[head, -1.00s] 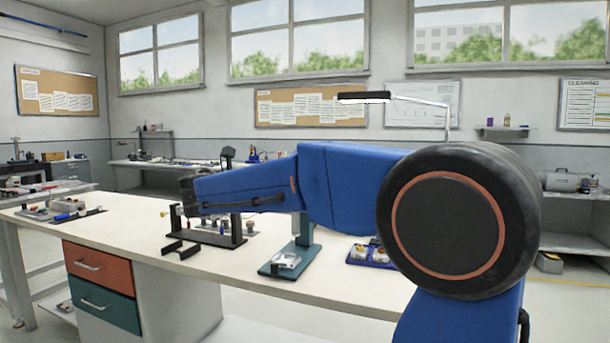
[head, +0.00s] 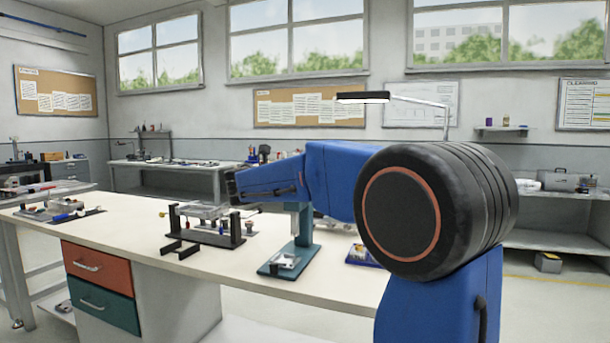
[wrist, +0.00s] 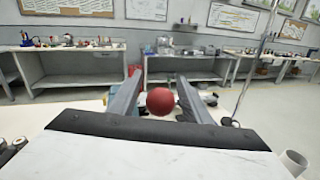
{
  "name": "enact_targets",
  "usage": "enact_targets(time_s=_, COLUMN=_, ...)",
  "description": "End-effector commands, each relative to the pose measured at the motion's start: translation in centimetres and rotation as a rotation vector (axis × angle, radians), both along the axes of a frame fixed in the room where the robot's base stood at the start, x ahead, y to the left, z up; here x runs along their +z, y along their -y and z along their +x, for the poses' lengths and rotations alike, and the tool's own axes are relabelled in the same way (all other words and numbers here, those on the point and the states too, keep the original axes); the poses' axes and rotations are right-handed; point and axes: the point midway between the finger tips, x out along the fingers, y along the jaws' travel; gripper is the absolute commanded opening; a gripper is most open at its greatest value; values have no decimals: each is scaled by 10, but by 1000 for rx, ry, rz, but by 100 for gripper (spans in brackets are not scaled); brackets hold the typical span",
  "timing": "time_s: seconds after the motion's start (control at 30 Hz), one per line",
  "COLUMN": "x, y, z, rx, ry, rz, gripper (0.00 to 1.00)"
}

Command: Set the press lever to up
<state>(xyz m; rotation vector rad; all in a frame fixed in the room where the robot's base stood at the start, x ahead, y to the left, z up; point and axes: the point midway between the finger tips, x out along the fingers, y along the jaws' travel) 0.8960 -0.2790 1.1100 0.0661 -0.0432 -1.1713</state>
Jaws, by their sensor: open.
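The press (head: 300,240) stands on the bench with a teal base and column; my arm hides its upper part in the head view. A round red knob (wrist: 160,101), which looks like the end of the press lever, appears between the two fingers of my gripper (wrist: 158,78) in the wrist view. The gripper is open, with a finger on each side of the knob; I cannot tell whether either touches it. The lever's rod is not visible, so its angle cannot be told. In the head view, my forearm ends above the bench, left of the press column.
A black-framed fixture (head: 208,230) stands left of the press, with a dark bracket (head: 182,250) in front. A blue tray (head: 361,256) lies to the right of the press. Tools on a dark mat (head: 75,214) lie at the bench's left end. The front bench edge is clear.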

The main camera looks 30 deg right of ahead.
Motion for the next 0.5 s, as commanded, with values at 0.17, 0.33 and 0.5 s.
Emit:
enact_targets(time_s=0.17, x=0, y=0, z=0, rx=0, ry=0, rz=0, gripper=44)
enact_targets(time_s=0.33, x=0, y=0, z=0, rx=0, ry=0, rz=0, gripper=18)
enact_targets(time_s=0.5, x=0, y=0, z=0, rx=0, ry=0, rz=0, gripper=0)
